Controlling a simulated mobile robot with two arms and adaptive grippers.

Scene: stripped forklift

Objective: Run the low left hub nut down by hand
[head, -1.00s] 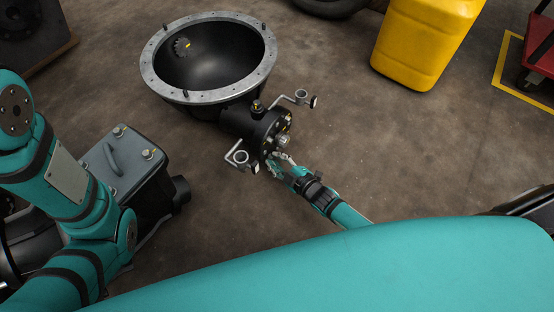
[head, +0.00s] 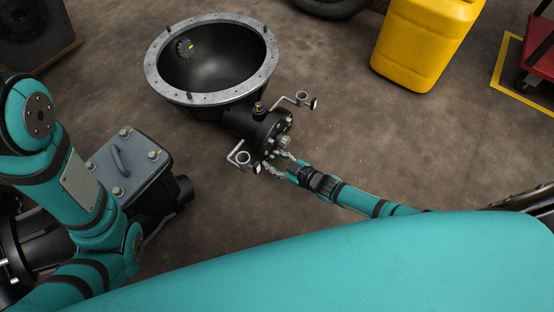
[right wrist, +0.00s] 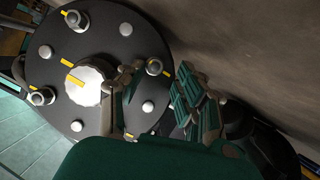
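The black round hub (head: 271,131) is on the end of the axle tube in the head view. Its face fills the left of the right wrist view (right wrist: 100,45), with a pale centre cap, plain studs and several nuts beside yellow marks. My right gripper (head: 280,162) is at the hub's lower edge. In the right wrist view its two fingers (right wrist: 160,82) are apart, with a yellow-marked nut (right wrist: 154,67) showing between their tips. I cannot tell whether either finger touches it. My left arm shows at the left of the head view, but its gripper does not.
A bowl-shaped black housing (head: 274,65) with a grey rim is behind the hub. Bent grey brackets (head: 240,157) stick out beside it. A grey-lidded box (head: 130,165) stands left, a yellow container (head: 420,45) back right. The floor between is clear.

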